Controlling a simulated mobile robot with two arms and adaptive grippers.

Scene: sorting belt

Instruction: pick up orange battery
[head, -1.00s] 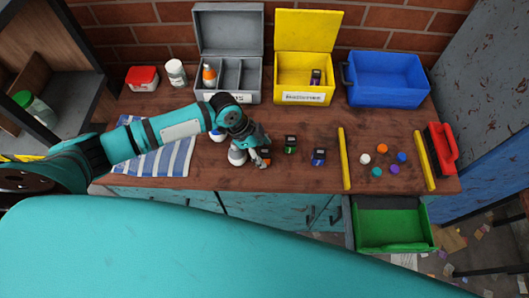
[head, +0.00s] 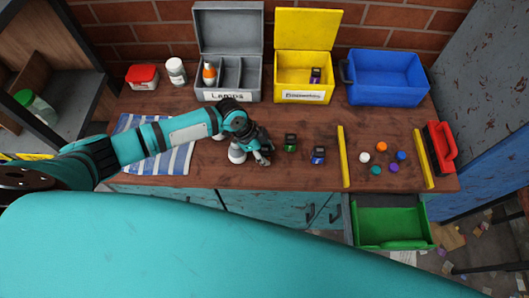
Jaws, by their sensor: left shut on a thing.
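My left gripper (head: 262,158) points down over the bench, left of the green battery (head: 290,143). It is shut on the orange battery, which the fingers and wrist hide almost entirely now. From this view I cannot tell whether that battery is clear of the bench. The dark green battery and a dark blue battery (head: 318,155) stand to the right of the gripper, apart from it. My right gripper is not in view.
A yellow box (head: 303,88) holding a dark purple battery (head: 315,76), a grey lamp box (head: 228,93) and a blue bin (head: 387,92) stand at the back. White bulbs (head: 236,154) are close beside the gripper. Yellow bars (head: 342,158) flank several coloured balls at right.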

